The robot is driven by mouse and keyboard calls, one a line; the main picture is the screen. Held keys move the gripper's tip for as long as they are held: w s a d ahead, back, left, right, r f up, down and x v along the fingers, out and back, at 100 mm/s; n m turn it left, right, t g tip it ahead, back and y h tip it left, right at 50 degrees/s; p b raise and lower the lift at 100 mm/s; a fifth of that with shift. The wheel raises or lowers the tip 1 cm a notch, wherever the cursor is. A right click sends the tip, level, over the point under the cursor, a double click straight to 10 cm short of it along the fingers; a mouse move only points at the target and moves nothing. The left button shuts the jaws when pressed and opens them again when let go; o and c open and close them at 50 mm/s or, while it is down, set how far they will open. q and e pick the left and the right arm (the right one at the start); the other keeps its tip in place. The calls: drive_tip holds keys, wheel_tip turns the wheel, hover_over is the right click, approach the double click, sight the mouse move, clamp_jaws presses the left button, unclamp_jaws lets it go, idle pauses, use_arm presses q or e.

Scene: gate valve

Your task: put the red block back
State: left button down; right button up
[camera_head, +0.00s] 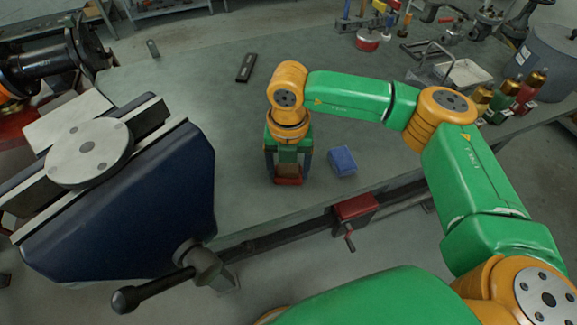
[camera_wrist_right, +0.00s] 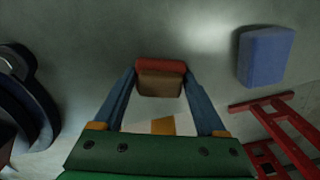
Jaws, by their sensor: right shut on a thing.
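The red block (camera_head: 289,181) is between the fingers of my right gripper (camera_head: 287,168), which is shut on it above the grey-green bench. In the right wrist view the red block (camera_wrist_right: 161,66) sits between the two blue-grey fingertips of the right gripper (camera_wrist_right: 160,77), with a brownish face towards the camera. Whether the block touches the bench is hard to tell. A blue block (camera_head: 342,161) lies on the bench just right of the gripper; it also shows in the right wrist view (camera_wrist_right: 265,57). My left gripper is not in view.
A large dark blue vise (camera_head: 150,200) with a grey disc (camera_head: 88,152) on top stands at the left. A red clamp (camera_head: 356,208) sits at the bench's front edge. A black bar (camera_head: 246,67) lies further back. Bottles (camera_head: 505,100) and a tray (camera_head: 465,75) stand at the right.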

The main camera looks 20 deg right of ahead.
sight(288, 167)
drive_tip(key=o, duration=1.4)
drive_tip(key=shift+f, duration=0.1)
drive_tip(key=shift+r, duration=0.25)
wheel_tip(288, 167, up, 12)
drive_tip(key=shift+f+b, duration=0.1)
drive_tip(key=shift+b, duration=0.25)
